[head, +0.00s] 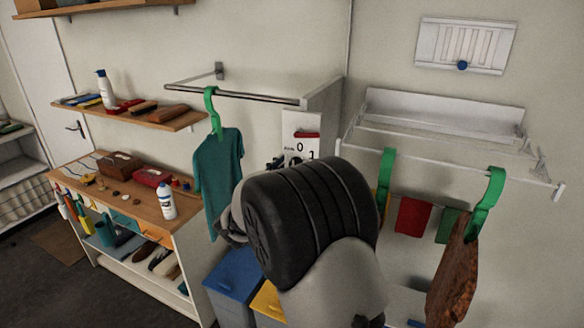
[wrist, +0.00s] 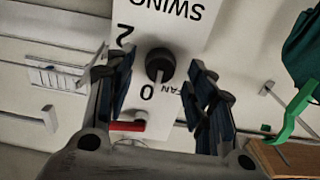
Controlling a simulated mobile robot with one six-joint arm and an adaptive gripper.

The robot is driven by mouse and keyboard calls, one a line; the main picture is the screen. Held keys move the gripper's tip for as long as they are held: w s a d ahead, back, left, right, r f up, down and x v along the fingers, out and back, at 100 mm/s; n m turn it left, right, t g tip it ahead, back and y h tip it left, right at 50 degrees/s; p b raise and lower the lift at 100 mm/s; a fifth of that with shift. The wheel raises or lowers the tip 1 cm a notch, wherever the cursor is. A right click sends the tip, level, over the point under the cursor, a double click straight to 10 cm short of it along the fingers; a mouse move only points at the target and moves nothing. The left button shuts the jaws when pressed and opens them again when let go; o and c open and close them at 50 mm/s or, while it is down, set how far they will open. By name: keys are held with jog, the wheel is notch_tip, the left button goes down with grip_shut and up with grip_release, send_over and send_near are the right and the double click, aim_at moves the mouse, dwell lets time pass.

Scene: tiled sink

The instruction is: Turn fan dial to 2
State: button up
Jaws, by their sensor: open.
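The fan dial (wrist: 158,62) is a round black knob on a white panel (wrist: 165,18), seen upside down in the wrist view. A "0", a "2" and "FAN" are printed around it, with "SWING" on the far side. A pale mark on the knob seems to face the "0"; I cannot be sure. My gripper (wrist: 160,82) is open, one finger on each side of the dial in the picture; contact is not clear. In the head view the panel (head: 303,123) hangs on the wall and my arm hides most of the dial.
A red bar (wrist: 125,126) sits on the panel near the dial. A teal shirt on a green hanger (head: 212,110) hangs left of the panel. A drying rack (head: 450,160) with hung cloths is at the right. A wooden workbench (head: 125,205) stands at the left.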

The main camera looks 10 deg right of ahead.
jog(key=shift+w+d, duration=0.4)
jog(key=shift+w, duration=0.15)
jog(key=shift+c, duration=0.5)
jog(key=c, duration=1)
